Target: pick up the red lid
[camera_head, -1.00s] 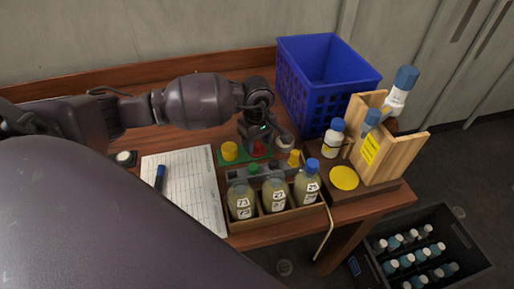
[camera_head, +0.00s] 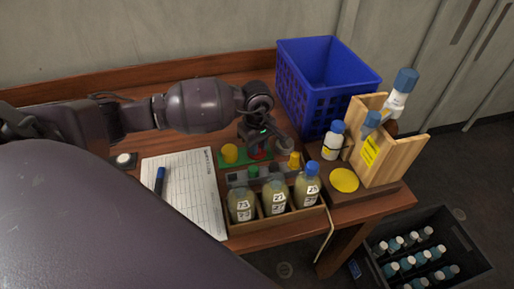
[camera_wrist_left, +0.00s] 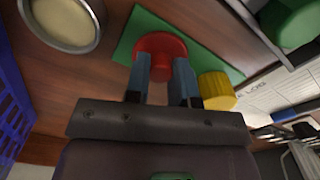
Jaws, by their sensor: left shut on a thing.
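The red lid (camera_wrist_left: 160,45) lies at the green mat (camera_wrist_left: 128,42), beside the yellow lid (camera_wrist_left: 216,90). My left gripper (camera_wrist_left: 162,72) points down at it, with its two fingers on either side of the red lid and shut on it. In the head view the left gripper (camera_head: 258,147) hides most of the red lid (camera_head: 262,155). I cannot tell whether the lid still touches the mat. My right gripper does not show.
A wooden box with several labelled bottles (camera_head: 275,198) stands in front. A round metal tin (camera_head: 284,146) is close on the right. A blue basket (camera_head: 320,85) stands behind, a wooden holder (camera_head: 385,150) at right. A sheet with a pen (camera_head: 190,190) lies left.

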